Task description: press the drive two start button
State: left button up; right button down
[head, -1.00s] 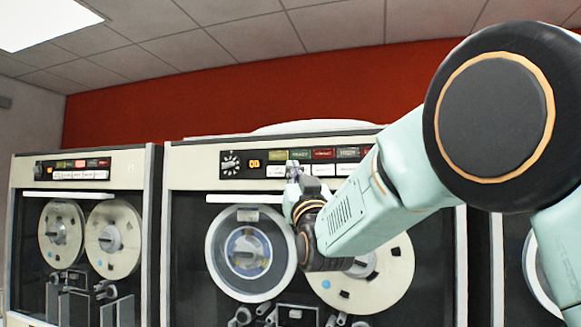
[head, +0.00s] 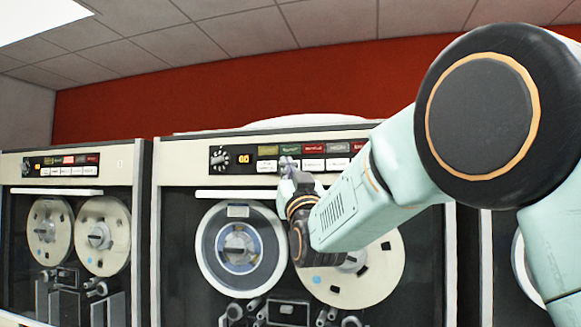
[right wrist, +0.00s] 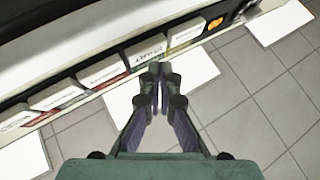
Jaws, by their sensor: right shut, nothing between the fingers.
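The middle tape drive (head: 178,215) has a dark control panel with a knob, an orange display (head: 243,158), coloured lamps and a row of white buttons. My right gripper (head: 288,163) is shut and empty in front of this row, covering part of it. In the right wrist view its closed fingertips (right wrist: 158,70) point at a white button (right wrist: 147,50) whose label seems to read START. The tips overlap the button's edge in the picture; I cannot tell whether they touch it. My left gripper is out of view.
Another tape drive (head: 143,215) stands close on the left, with its own panel and reels. Part of a third shows at the right behind my arm. Neighbouring white buttons (right wrist: 102,71) lie close to the fingertips. Tiled floor (right wrist: 235,115) shows below.

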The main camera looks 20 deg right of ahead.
jog(key=shift+a+r, duration=0.1)
jog(key=shift+a, duration=0.25)
jog(key=shift+w+d, duration=0.45)
jog(key=shift+d, duration=0.05)
jog(key=shift+d, duration=0.15)
dwell(0.3)
